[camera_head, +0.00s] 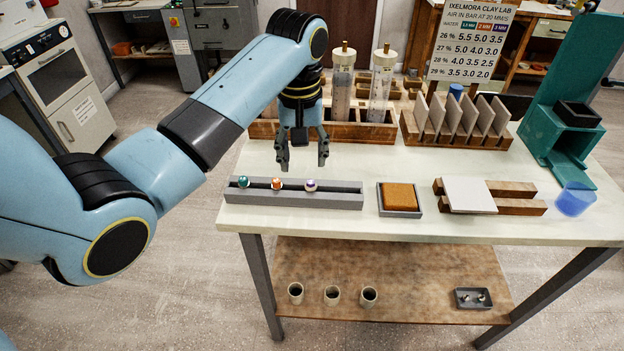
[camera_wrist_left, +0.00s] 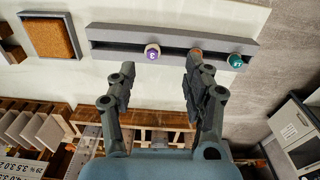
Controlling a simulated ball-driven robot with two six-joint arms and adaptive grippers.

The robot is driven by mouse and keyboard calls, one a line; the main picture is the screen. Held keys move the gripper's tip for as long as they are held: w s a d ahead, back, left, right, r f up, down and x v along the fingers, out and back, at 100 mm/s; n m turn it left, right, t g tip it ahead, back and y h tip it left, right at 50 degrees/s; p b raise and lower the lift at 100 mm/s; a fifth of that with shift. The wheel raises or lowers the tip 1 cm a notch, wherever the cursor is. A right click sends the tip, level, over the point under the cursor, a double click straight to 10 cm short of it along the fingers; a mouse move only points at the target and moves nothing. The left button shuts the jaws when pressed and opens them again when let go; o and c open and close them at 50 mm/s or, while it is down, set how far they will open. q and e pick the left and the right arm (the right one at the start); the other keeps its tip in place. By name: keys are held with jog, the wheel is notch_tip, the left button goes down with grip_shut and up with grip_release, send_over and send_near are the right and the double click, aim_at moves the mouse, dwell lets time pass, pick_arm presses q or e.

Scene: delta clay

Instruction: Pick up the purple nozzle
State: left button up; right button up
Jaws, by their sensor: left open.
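The purple nozzle (camera_head: 311,185) sits in the grey slotted rack (camera_head: 340,199) on the table, at the right end of a row of three nozzles. In the left wrist view the purple nozzle (camera_wrist_left: 152,52) shows its top, near and beyond the fingertips. An orange nozzle (camera_head: 277,184) and a green nozzle (camera_head: 244,182) sit to its left in the head view. My left gripper (camera_head: 302,160) is open and empty, above and behind the rack. In the left wrist view one finger partly covers the orange nozzle (camera_wrist_left: 196,51). My right gripper is in neither view.
An orange sponge in a grey tray (camera_head: 400,213) lies right of the rack, and a white tile (camera_head: 468,194) on wooden bars lies further right. Behind stand a wooden rack with clear tubes (camera_head: 379,90), a slotted plate rack (camera_head: 455,136) and a teal stand (camera_head: 556,100).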

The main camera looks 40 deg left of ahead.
pick_arm(q)
jog(key=w+r+n, duration=0.1)
jog(key=w, duration=0.2)
send_over(311, 182)
jog(key=shift+g, duration=0.3)
notch_tip(311, 182, down, 4)
jog(key=shift+a+f, duration=0.1)
jog(key=shift+f+p, duration=0.6)
jog(key=shift+f, duration=2.4)
jog(key=c, duration=1)
jog(key=shift+c, duration=0.2)
jog(key=shift+r, duration=0.15)
